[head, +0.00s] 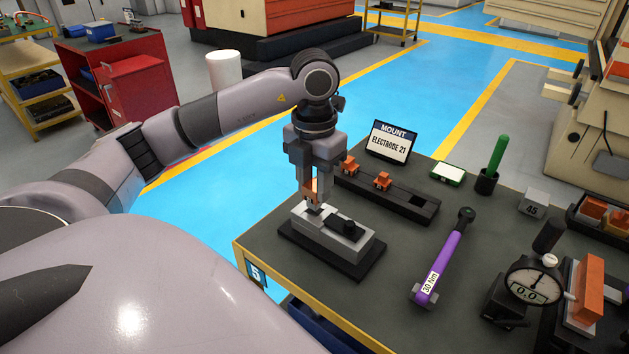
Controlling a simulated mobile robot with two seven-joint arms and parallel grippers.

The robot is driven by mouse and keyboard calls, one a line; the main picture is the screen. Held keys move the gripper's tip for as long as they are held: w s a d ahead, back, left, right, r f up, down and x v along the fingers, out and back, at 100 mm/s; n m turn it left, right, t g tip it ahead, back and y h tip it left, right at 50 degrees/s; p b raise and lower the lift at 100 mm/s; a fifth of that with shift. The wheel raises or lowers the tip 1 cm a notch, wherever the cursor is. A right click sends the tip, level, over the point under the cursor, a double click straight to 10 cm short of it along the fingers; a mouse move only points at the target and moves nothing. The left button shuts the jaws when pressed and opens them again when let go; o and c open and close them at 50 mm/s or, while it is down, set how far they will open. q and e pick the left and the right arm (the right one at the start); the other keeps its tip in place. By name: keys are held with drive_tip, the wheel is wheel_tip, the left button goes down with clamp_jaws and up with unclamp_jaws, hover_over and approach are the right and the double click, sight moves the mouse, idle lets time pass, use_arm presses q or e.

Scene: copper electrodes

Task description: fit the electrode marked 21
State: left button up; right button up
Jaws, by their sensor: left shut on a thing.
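My left gripper (313,196) points down and is shut on a small copper electrode (312,187). Its fingers partly hide the electrode, and no number on it can be read. Directly below is a light grey block (345,244) on a black base, with a black knob on top. The electrode is at the block's left end; I cannot tell whether it touches it or hangs just above. Two more copper electrodes, one on the left (349,167) and one on the right (382,181), stand in a dark rack (415,206) behind. A sign (390,143) reads "MOUNT ELECTRODE 21". My right gripper is not in view.
A purple torque wrench (442,262) marked 30 Nm lies right of the block. A green-handled tool (497,153) stands in a black cup. A dial gauge (533,283) stands front right, near an orange block (588,290). The dark table (400,310) is clear in front of the grey block.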

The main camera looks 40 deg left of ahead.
use_arm(q)
drive_tip(key=shift+f+b, duration=1.05)
drive_tip(key=shift+f, duration=0.4)
drive_tip(key=o, duration=1.1)
drive_tip(key=shift+o, duration=0.2)
wheel_tip(320, 180, up, 6)
drive_tip(key=shift+r+p, duration=0.1)
drive_tip(key=shift+p, duration=0.2)
drive_tip(key=shift+r, duration=0.5)
